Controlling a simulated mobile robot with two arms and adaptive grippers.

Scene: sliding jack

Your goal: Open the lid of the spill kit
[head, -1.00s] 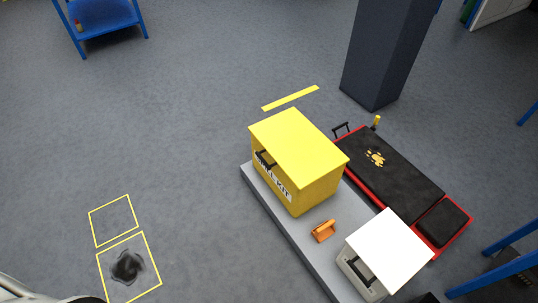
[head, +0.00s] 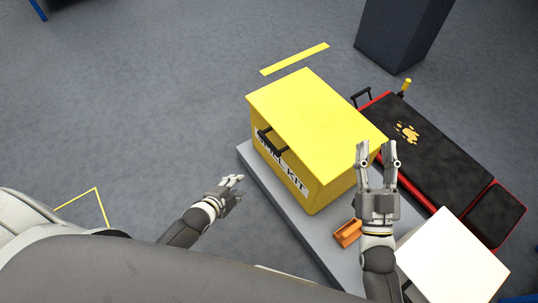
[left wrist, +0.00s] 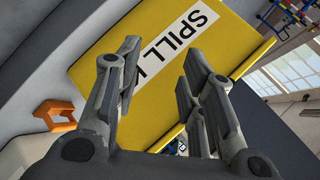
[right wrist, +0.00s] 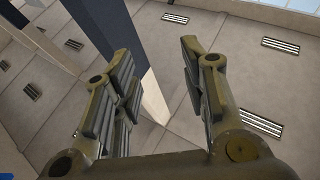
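The spill kit is a yellow box (head: 327,190) with a flat yellow lid (head: 315,122), a black handle (head: 270,141) and a white label on its front. The lid lies shut on the box. My left gripper (head: 236,184) is in front of the box, apart from it, at its lower left in the head view. In the left wrist view the left gripper (left wrist: 160,70) is open and empty, facing the labelled yellow front (left wrist: 150,75). My right gripper (head: 377,150) is open and empty, fingers up, overlapping the box's right edge in the head view. The right wrist view shows it open (right wrist: 158,65).
The box stands on a grey platform (head: 270,185) beside an orange object (head: 348,233) and a white-topped box (head: 455,260). A black-and-red creeper (head: 435,145) lies behind. A dark column (head: 400,35) stands at the back. Floor on the left is clear.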

